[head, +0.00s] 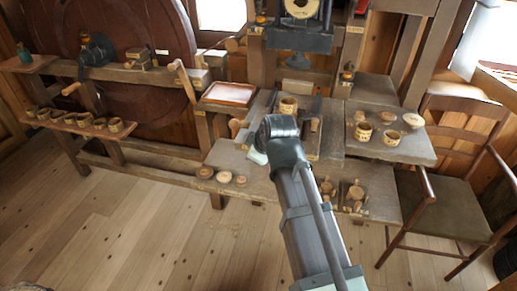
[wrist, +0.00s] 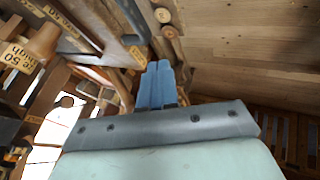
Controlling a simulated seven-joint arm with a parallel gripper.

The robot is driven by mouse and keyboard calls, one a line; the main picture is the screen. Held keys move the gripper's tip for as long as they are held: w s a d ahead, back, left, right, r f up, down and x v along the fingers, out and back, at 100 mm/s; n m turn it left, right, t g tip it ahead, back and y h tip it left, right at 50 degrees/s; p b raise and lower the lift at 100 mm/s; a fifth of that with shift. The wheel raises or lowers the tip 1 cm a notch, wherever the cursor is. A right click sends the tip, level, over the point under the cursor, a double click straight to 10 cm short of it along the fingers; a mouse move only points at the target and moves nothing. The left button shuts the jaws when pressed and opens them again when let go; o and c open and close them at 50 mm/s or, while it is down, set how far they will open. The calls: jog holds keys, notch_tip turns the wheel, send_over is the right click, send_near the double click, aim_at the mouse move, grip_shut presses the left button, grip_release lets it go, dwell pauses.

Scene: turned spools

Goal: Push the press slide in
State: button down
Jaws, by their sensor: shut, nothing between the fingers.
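The press (head: 300,38) stands at the back of the bench, with a dark head and a pale round piece in it. In front of it lies a board (head: 268,108) between dark rails, bearing a wooden spool (head: 288,105); I take this board for the press slide but cannot be sure. A labelled spool also shows at the left of the wrist view (wrist: 42,45), beside a grey plate or rail. My gripper's blue fingers (wrist: 160,72) are together and empty, near wooden knobs. In the head view my arm hides most of the gripper; whether it touches the slide is unclear.
A red-rimmed tray (head: 228,95) lies left of the board. Spools and dishes stand on the right shelf (head: 400,150), and several round pieces lie along the bench's front. A chair (head: 440,190) stands at the right. The floor (head: 130,220) in front is clear.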

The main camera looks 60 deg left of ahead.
aim_at(270, 110)
jog(key=w+a+f, duration=0.2)
jog(key=w+a, duration=0.1)
jog(key=a, duration=0.1)
jog(key=shift+a+f, duration=0.3)
jog(key=shift+a, duration=0.1)
jog(key=shift+w, duration=0.1)
jog(key=w+a, duration=1.5)
jog(key=shift+w+a, duration=0.3)
jog(key=shift+r, duration=0.1)
